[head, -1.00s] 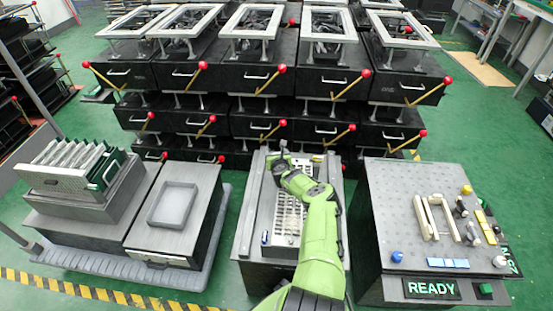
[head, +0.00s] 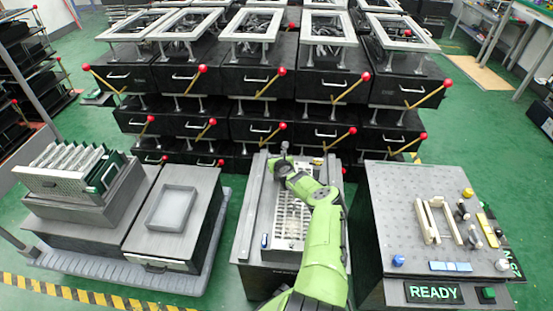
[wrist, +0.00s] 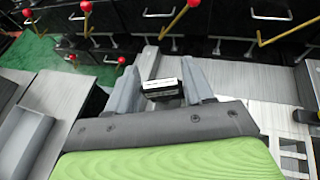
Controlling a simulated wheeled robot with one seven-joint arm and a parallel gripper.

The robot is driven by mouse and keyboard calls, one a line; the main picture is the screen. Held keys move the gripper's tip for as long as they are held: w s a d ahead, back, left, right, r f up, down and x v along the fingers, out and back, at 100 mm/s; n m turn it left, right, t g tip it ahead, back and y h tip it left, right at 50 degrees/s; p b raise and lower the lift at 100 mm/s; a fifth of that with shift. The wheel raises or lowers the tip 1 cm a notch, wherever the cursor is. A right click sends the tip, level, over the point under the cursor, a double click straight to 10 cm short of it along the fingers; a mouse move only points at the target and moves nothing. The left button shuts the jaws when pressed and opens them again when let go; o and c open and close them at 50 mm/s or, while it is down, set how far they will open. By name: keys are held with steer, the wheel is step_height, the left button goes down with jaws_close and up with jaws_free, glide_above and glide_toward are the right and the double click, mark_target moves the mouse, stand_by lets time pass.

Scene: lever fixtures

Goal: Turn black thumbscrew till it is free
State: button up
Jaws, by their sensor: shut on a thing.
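My gripper (wrist: 162,78) shows in the wrist view with its two grey fingers on either side of a small black piece (wrist: 163,95) with a pale top edge. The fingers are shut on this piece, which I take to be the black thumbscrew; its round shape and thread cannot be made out. My green arm covers part of the plate, and the thumbscrew cannot be made out there.
Black drawer units (head: 255,90) with red-knobbed yellow levers stand close behind the middle bench. At right is a pegboard bench (head: 400,185) with a READY sign (head: 432,293). At left, a grey tray (head: 172,206) sits on a cabinet. Green floor separates the benches.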

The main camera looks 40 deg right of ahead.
steer(key=shift+f+n+t+y+b, duration=0.1)
steer(key=shift+n+t+y+b, duration=0.65)
steer(key=shift+n+y, duration=0.2)
steer(key=shift+w+d+r+n+t+y, duration=0.1)
steer(key=shift+r+n+t+y, duration=0.05)
steer(key=shift+n+y, duration=0.45)
steer(key=shift+w+r+n+t+y, duration=0.1)
steer(key=shift+r+n+y, duration=0.05)
steer(key=shift+n+y, duration=0.6)
steer(key=shift+y, duration=0.1)
steer(key=shift+s+f+y, duration=0.1)
steer(key=shift+f+y, duration=0.05)
steer(key=shift+y, duration=0.15)
steer(key=o, duration=1)
steer(key=shift+s, duration=0.1)
steer(key=shift+c, duration=0.2)
